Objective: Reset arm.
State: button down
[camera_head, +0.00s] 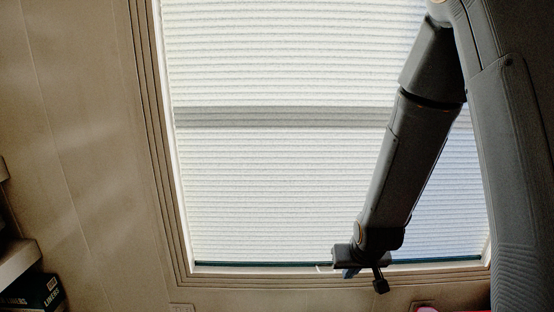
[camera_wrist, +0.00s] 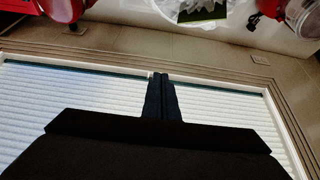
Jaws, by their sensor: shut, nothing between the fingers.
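My arm (camera_head: 415,150) reaches down from the upper right in the head view, in front of the window. My gripper (camera_head: 364,272) is at its lower end, near the bottom edge of the window frame. In the wrist view, the two dark fingers of my gripper (camera_wrist: 159,80) lie together with no gap. Nothing is held between them.
A window with a pale ribbed blind (camera_head: 280,180) fills the middle. A dark box marked LINERS (camera_head: 38,292) is by a shelf at lower left. The wrist view shows a red item (camera_wrist: 65,8), a white item (camera_wrist: 145,12) and a red-and-clear container (camera_wrist: 303,18) along the top.

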jog(key=s+r+g, duration=0.2)
jog(key=s+r, duration=0.2)
jog(key=s, duration=0.4)
jog(key=s+r+g, duration=0.2)
jog(key=s+r, duration=0.2)
jog(key=s, duration=0.5)
jog(key=shift+g, duration=0.4)
jog(key=shift+s+a, duration=0.1)
